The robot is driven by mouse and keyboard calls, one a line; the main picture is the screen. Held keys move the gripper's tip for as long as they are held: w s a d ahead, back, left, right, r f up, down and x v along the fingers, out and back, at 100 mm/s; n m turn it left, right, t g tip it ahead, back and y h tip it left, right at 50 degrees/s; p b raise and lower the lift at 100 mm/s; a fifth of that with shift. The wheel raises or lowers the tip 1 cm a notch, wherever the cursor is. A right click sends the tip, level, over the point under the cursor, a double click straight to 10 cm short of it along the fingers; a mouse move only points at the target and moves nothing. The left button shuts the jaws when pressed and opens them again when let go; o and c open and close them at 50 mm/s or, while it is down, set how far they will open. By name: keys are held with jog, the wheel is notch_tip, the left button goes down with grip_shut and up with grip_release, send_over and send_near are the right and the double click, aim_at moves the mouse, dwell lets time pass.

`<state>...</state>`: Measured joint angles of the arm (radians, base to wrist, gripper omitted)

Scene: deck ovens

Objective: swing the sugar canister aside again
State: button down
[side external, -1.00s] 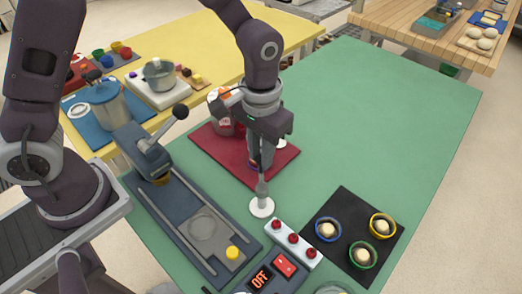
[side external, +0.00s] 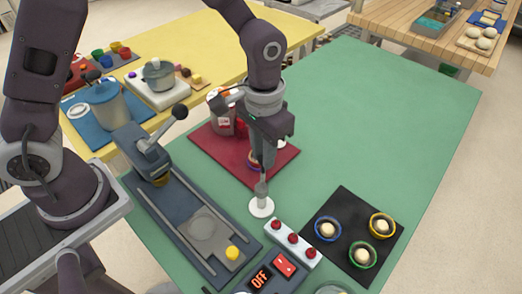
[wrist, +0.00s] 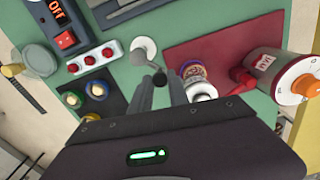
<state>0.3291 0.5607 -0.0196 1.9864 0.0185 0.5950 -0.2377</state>
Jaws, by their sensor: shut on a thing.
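In the side external view the base (side external: 261,207) rests on the green table, in front of the red mat. I cannot read which container is sugar.
The red mat (side external: 283,163) lies behind the gripper. A grey press (side external: 203,222) stands at left, a red button strip (side external: 293,243) in front. A black mat (side external: 346,205) with three ringed dough balls is at right. The green table's far right is clear.

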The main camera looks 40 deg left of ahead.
jog(key=shift+w+d+m, duration=0.15)
jog(key=shift+d+m, duration=0.55)
jog(key=shift+m, duration=1.15)
jog(key=shift+w+d+m, duration=0.15)
jog(key=shift+d+m, duration=0.5)
jog(key=shift+m, duration=1.15)
jog(key=shift+w+d+m, duration=0.15)
jog(key=shift+d+m, duration=0.55)
jog(key=shift+m, duration=1.15)
jog(key=c, duration=1.3)
grip_release()
jog(key=shift+o, duration=0.2)
notch_tip(320, 180, up, 7)
jog(key=shift+r, duration=0.1)
